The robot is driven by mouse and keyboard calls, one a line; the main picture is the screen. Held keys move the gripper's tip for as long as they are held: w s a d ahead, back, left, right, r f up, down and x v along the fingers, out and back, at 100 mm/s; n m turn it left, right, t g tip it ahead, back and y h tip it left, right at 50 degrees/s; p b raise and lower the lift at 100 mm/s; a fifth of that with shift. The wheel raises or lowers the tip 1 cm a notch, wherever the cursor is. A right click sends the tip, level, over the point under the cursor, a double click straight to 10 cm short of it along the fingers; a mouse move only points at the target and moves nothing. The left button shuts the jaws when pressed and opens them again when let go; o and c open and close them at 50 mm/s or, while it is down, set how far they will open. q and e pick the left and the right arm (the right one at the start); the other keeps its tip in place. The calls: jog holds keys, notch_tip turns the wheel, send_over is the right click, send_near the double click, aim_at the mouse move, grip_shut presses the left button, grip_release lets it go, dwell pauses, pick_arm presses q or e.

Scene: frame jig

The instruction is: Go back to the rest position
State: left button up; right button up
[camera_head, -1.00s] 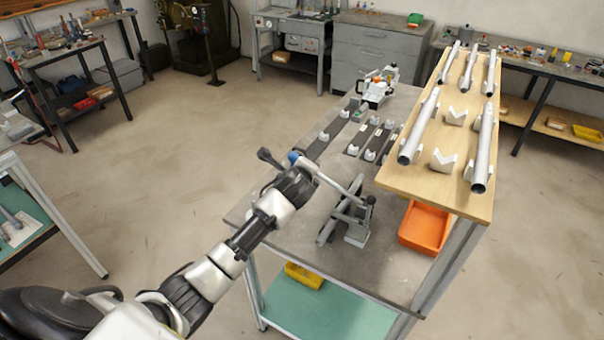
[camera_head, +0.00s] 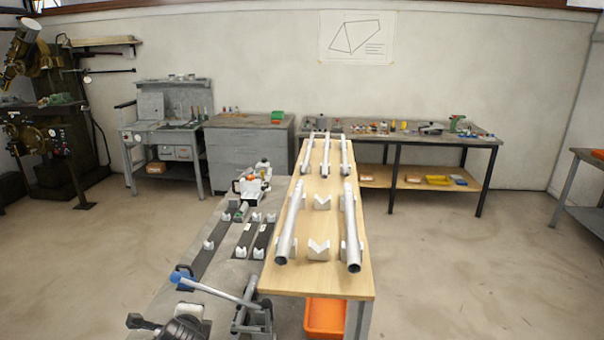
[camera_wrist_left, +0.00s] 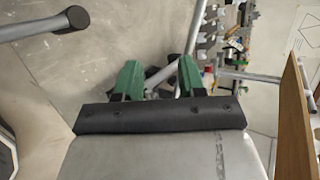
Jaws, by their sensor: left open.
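My left gripper (camera_wrist_left: 158,78) shows in the left wrist view with its two green fingers apart. No object is clearly held between them; grey bars and benches lie beyond. The left fingertips are hard to make out in the head view. My right gripper is not in view.
A wooden rack board (camera_head: 318,225) with several silver tubes and pale V-blocks stands right of the jig. An orange bin (camera_head: 325,318) sits below it. A grey cabinet (camera_head: 250,150) and a long bench (camera_head: 420,140) line the back wall. Floor at right is clear.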

pick_arm(q)
jog(key=s+d+f+n+g+h, duration=0.1)
jog(key=s+d+f+n+g, duration=0.3)
jog(key=s, duration=0.7)
jog(key=s+d+n+g+h, duration=0.1)
jog(key=s+n, duration=0.5)
jog(key=s, duration=0.5)
jog(key=s+d+f+n+g+h, duration=0.1)
jog(key=s+d+n+g+h, duration=0.3)
jog(key=s, duration=0.7)
notch_tip(320, 180, down, 27)
jog(key=a+n+y+b, duration=0.1)
jog(key=y+b, duration=0.1)
jog(key=s+a+f+b, duration=0.1)
jog(key=s+a+f, duration=0.2)
jog(key=s+f, duration=1.4)
jog(key=shift+s+f+g+y, duration=0.15)
jog(key=shift+f+g+y, duration=0.15)
jog(key=shift+f, duration=0.6)
